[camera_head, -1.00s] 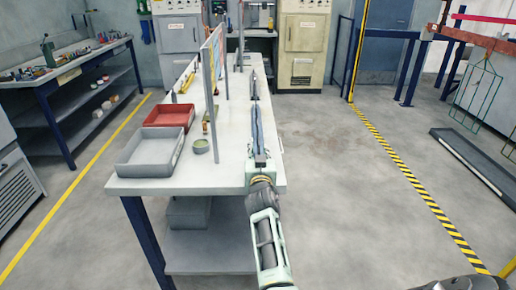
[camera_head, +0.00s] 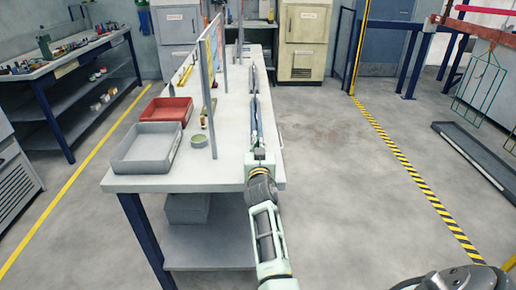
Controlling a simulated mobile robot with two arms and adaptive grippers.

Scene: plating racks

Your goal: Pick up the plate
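My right gripper (camera_head: 258,156) is over the near right edge of the white workbench (camera_head: 155,182), at the end of my pale green arm. Its fingers are seen end-on and are too small to tell open from shut. A narrow blue-grey piece (camera_head: 254,116) stands edge-on just beyond the gripper, in line with it. I cannot tell if this is the plate, or if the gripper touches it. No plate can be made out clearly. My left gripper is not in view.
A grey tray (camera_head: 117,160), a red tray (camera_head: 147,113) and a small green round dish (camera_head: 199,141) are on the bench's left side. The floor right of the bench is clear up to the striped line (camera_head: 415,178).

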